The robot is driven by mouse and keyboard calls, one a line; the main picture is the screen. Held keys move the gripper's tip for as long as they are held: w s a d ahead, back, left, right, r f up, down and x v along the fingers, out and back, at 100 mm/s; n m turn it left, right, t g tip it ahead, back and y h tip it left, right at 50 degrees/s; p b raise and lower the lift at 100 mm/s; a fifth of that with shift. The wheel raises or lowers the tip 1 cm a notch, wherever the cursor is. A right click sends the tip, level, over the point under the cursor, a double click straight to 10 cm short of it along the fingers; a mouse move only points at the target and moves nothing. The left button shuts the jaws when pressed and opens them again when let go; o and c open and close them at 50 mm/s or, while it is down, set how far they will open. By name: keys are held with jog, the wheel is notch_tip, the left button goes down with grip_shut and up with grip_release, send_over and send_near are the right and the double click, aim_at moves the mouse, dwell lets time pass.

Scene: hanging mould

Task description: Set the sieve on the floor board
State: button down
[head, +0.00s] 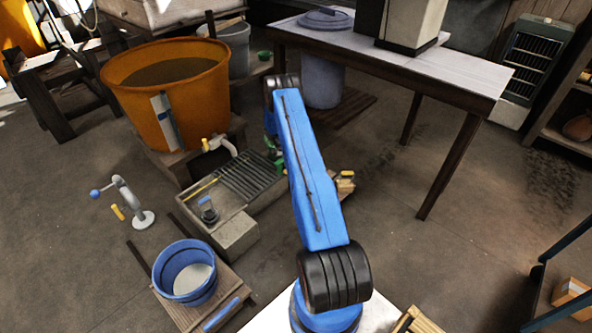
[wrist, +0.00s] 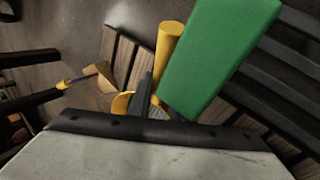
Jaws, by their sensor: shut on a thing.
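My gripper (wrist: 150,95) is shut on a green block (wrist: 220,60), which looks like the grip of the sieve. A yellow rod (wrist: 168,50) and a small piece of yellow-rimmed grey mesh (wrist: 124,103) show beside it in the wrist view. Most of the sieve is hidden by the green block and my gripper. In the head view, my blue arm covers most of the gripper, with a little green (head: 278,158) showing at its left. A wooden board (head: 341,193) lies on the floor right of my arm; I cannot tell if it is the floor board.
A grated trough (head: 232,226) lies left of my arm, with an orange tub (head: 113,88) behind it. A blue bucket (head: 165,272) stands front left, near a crank stand (head: 143,218). A long table (head: 476,87) stands at the back right. Open floor (head: 430,260) lies to the right.

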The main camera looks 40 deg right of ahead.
jog(key=shift+f, duration=0.2)
jog(key=c, duration=1.6)
grip_release()
jog(key=shift+r, duration=0.35)
jog(key=v, duration=1.2)
jog(key=shift+r, duration=0.25)
